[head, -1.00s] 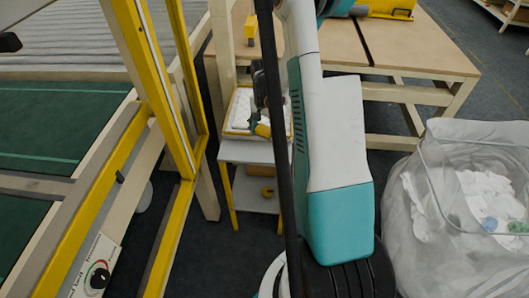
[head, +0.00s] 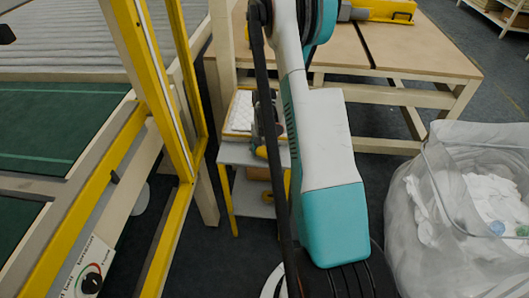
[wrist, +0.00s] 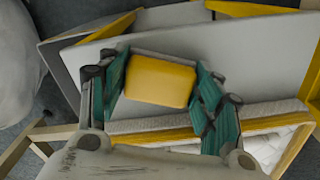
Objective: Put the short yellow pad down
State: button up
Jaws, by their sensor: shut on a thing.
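The short yellow pad (wrist: 160,82) is a small block with rounded edges. In the wrist view it sits between the teal fingers of my gripper (wrist: 161,74), which is shut on it. In the head view the pad (head: 261,152) is a small yellow patch at the front edge of a small grey stand (head: 228,152), mostly hidden by my arm. In the wrist view grey shelf boards (wrist: 240,55) lie behind the pad. I cannot tell whether the pad touches one.
A yellow-rimmed tray with white quilted wadding (head: 242,110) is on the stand's top. A yellow frame post (head: 155,80) stands close on the left. A clear bag of white scraps (head: 455,200) stands at right, a wooden table (head: 400,45) behind.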

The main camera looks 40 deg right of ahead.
aim_at(264, 150)
jog(key=shift+f, duration=0.2)
jog(key=o, duration=1.4)
jog(key=shift+r, duration=0.1)
notch_tip(264, 150, up, 12)
jog(key=p, duration=0.4)
jog(key=shift+r, duration=0.15)
